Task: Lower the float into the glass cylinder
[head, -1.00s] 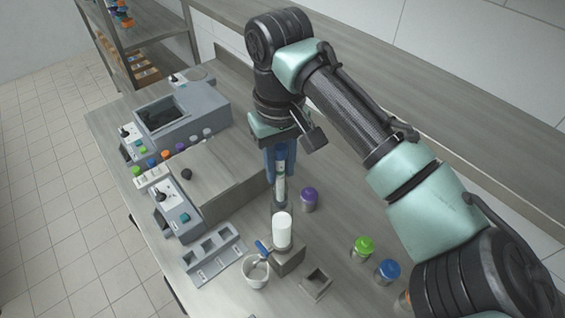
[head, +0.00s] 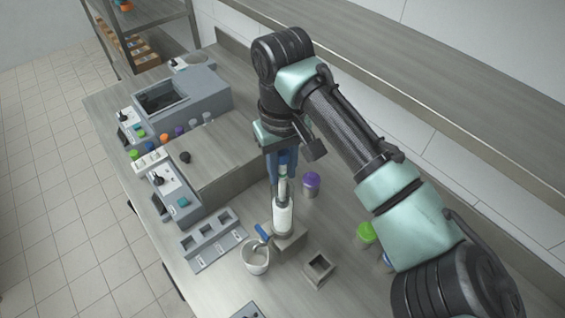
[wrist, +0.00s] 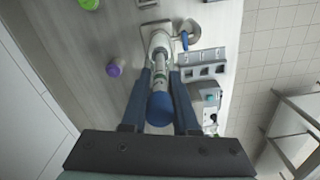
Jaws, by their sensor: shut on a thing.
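The float is a slim pale tube with a blue top (wrist: 160,108). My gripper (wrist: 160,82) is shut on it, with blue fingers on both sides, and holds it upright. In the head view my gripper (head: 283,168) hangs above the pale white cylinder (head: 283,217), with the float (head: 283,187) between them. The cylinder stands upright on a grey block (head: 290,243). The float's lower end lines up with the cylinder's mouth in both views; I cannot tell how far inside it is. The cylinder also shows in the wrist view (wrist: 159,38).
A white cup (head: 255,260) with a blue-handled tool stands left of the block. A grey slotted rack (head: 212,240) lies further left and an empty square holder (head: 319,267) to the right. A purple-capped jar (head: 312,181) stands close behind, to the right.

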